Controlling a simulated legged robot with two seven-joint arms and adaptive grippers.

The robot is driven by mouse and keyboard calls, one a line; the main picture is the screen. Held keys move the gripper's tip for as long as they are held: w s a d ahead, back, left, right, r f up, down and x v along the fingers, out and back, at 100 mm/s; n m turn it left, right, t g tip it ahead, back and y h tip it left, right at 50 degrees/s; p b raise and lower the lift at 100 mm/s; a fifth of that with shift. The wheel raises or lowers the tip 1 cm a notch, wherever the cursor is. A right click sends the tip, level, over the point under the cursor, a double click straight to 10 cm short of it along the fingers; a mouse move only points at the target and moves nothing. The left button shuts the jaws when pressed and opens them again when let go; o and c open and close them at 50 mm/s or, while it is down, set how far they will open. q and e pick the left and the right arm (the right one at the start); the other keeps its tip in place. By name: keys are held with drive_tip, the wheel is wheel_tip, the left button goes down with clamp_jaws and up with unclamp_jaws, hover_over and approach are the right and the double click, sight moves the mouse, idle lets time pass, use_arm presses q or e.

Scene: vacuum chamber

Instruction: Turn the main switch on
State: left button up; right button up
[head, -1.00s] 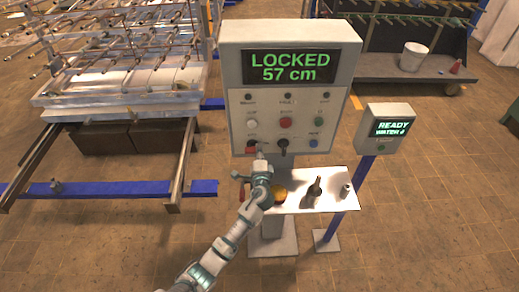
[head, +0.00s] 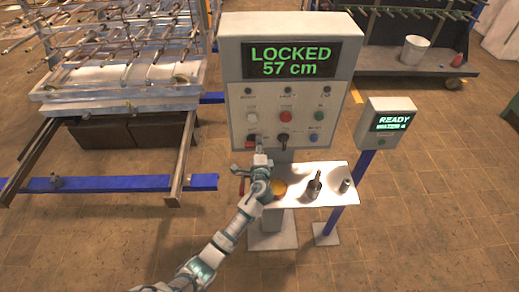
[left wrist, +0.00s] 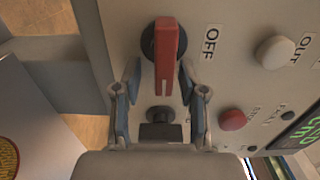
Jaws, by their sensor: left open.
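The main switch is a red handle on a round black base (left wrist: 166,60) at the panel's lower left, next to an "OFF" label in the left wrist view. In the head view the switch (head: 251,138) is partly hidden behind my left gripper (head: 260,153). In the left wrist view my left gripper (left wrist: 160,75) is open, with one finger on each side of the red handle and gaps between. I cannot tell how far the fingertips are from the panel. The handle lies along the fingers' direction in that view. My right gripper is not in view.
The grey panel (head: 237,100) has a display reading "LOCKED 57 cm". A black knob (head: 283,139), a red button (head: 286,117) and a white button (head: 252,117) are near the switch. A white shelf (head: 325,186) with small items juts out below. A "READY" box (head: 393,107) stands at the right.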

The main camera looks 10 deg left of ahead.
use_arm(q)
drive_tip(key=v, duration=1.1)
drive_tip(key=shift+s+d, duration=0.2)
drive_tip(key=shift+s, duration=0.1)
drive_tip(key=shift+f, duration=0.1)
